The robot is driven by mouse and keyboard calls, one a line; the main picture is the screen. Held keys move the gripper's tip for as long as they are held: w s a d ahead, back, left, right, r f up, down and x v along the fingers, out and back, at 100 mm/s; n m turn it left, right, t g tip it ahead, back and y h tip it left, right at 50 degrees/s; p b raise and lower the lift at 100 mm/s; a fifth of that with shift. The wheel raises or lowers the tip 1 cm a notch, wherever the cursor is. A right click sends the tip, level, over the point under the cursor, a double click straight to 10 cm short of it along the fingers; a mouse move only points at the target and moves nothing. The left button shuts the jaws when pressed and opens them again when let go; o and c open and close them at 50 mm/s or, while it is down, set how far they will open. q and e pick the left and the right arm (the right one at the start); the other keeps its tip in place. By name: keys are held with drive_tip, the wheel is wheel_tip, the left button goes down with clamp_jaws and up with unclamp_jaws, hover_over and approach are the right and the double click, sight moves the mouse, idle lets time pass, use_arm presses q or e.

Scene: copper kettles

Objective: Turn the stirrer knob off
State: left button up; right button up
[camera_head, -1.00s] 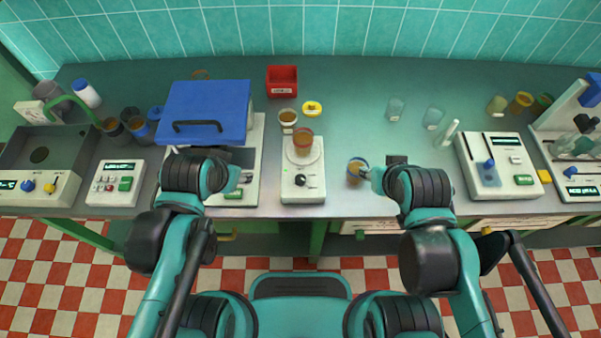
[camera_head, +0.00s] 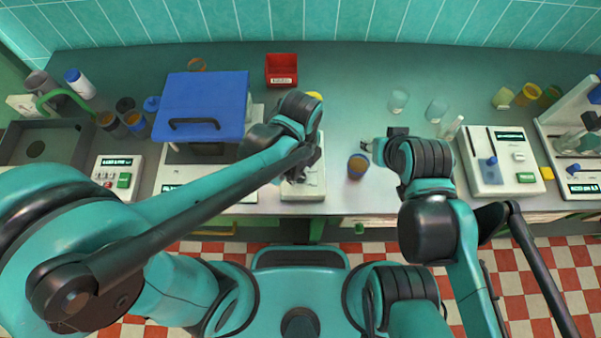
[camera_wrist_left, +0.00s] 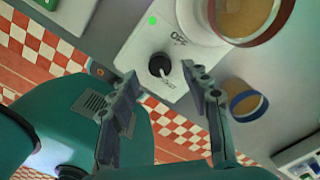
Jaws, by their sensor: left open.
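The white stirrer (camera_head: 303,191) stands near the front edge of the bench, mostly covered by my left arm in the head view. Its black knob (camera_wrist_left: 159,64) shows in the left wrist view on the white stirrer front (camera_wrist_left: 135,48), with an "OFF" label beside it. A green light (camera_wrist_left: 152,20) glows on the stirrer. My left gripper (camera_wrist_left: 161,77) is open, its fingertips on either side of the knob, apart from it. In the head view the left gripper (camera_head: 299,173) hangs over the stirrer. My right gripper (camera_head: 367,146) is near a blue-rimmed cup; its fingers are too small to judge.
A red-rimmed beaker (camera_wrist_left: 243,14) of brown liquid sits on the stirrer plate. The blue-rimmed cup (camera_head: 357,167) stands right of the stirrer. A blue-lidded device (camera_head: 205,105) is left, a red bin (camera_head: 281,70) behind. Bench between bin and glassware is clear.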

sight(301, 176)
use_arm(q)
drive_tip(key=shift+f+b, duration=0.4)
drive_tip(key=shift+f, duration=1.1)
clamp_jaws()
